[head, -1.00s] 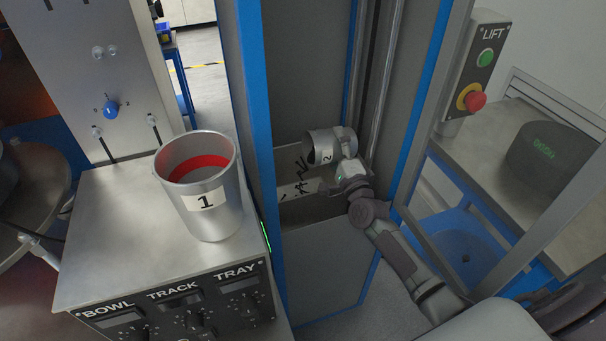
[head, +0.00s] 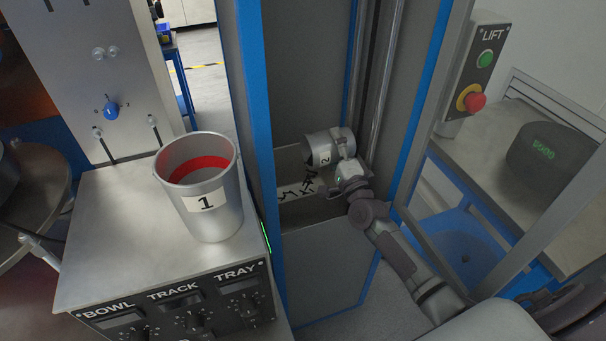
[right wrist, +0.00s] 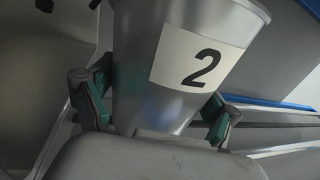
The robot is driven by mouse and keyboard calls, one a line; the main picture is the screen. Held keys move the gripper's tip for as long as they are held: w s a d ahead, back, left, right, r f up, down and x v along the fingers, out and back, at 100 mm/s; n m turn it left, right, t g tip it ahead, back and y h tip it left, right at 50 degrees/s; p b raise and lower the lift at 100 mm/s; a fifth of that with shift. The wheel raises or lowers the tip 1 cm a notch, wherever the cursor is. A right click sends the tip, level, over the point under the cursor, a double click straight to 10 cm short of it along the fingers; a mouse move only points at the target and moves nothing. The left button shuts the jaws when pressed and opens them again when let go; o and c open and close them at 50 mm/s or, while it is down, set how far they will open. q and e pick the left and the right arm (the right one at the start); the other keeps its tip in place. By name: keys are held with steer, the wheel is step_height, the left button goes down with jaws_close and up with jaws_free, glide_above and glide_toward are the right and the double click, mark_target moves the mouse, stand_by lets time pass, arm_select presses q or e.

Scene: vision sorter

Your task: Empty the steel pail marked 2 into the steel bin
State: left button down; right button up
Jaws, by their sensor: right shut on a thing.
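The steel pail marked 2 (head: 322,148) is tipped on its side in the lift bay, mouth facing left and down. It also shows large in the right wrist view (right wrist: 180,60), its number label facing the camera. My right gripper (head: 348,165) is shut on the pail; in the right wrist view its green-padded fingers (right wrist: 155,110) sit on both sides of the pail's body. Below the mouth is the steel bin (head: 315,210), open at the top. Dark small parts (head: 308,185) show under the mouth, over the bin's pale inside. My left gripper is not in view.
A steel pail marked 1 (head: 212,215) with a red inner band stands on the control box (head: 110,240) at left. Blue-edged posts (head: 249,120) frame the bay.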

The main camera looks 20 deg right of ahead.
steer(key=shift+a+r+n+y+p, duration=0.25)
steer(key=shift+a+r+n+p, duration=0.25)
steer(key=shift+n, duration=0.4)
steer(key=shift+a+r+n+y+p, duration=0.25)
steer(key=shift+r+n+p, duration=0.25)
steer(key=shift+n, duration=0.4)
stand_by(0.7)
steer(key=shift+f, duration=0.1)
stand_by(0.6)
